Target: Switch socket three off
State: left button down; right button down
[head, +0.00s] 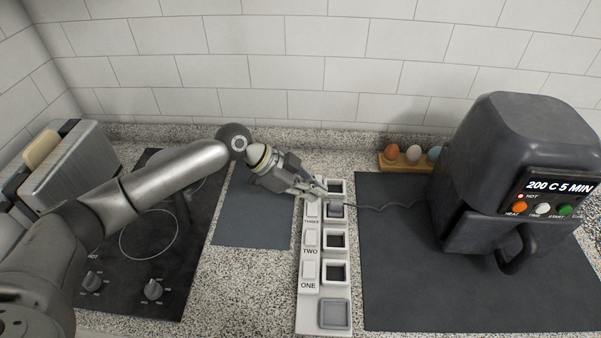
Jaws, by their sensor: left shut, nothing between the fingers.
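A white power strip (298,318) lies on the counter, with switches on its left and sockets on its right, labelled ONE, TWO and THREE from front to back. The socket three switch (312,211) is a pale rocker above the word THREE; its tilt is too small to tell. A grey plug (336,209) sits in the socket beside it, with a dark cord running right towards the air fryer. My left gripper (318,191) is shut and empty, its tips at the strip's far end, just behind switch three. Whether they touch it cannot be told; they partly hide the strip's far end.
A black air fryer (520,150) with a lit display stands on a dark mat (400,290) at right. Eggs sit in a wooden holder (387,165) behind. A black cooktop (125,300) and a toaster (75,165) are at left. Another dark mat (250,225) lies bare beside the strip.

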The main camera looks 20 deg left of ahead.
aim_at(313, 209)
pick_arm(q)
jog(key=shift+w+a+f, duration=0.1)
jog(key=shift+a+f, duration=0.1)
jog(key=shift+f, duration=1.05)
jog(key=shift+f, duration=0.1)
jog(key=shift+w+f+b, duration=0.15)
jog(key=shift+f+b, duration=0.2)
jog(key=shift+b, duration=0.25)
jog(key=shift+r, duration=0.15)
jog(key=shift+p, duration=0.35)
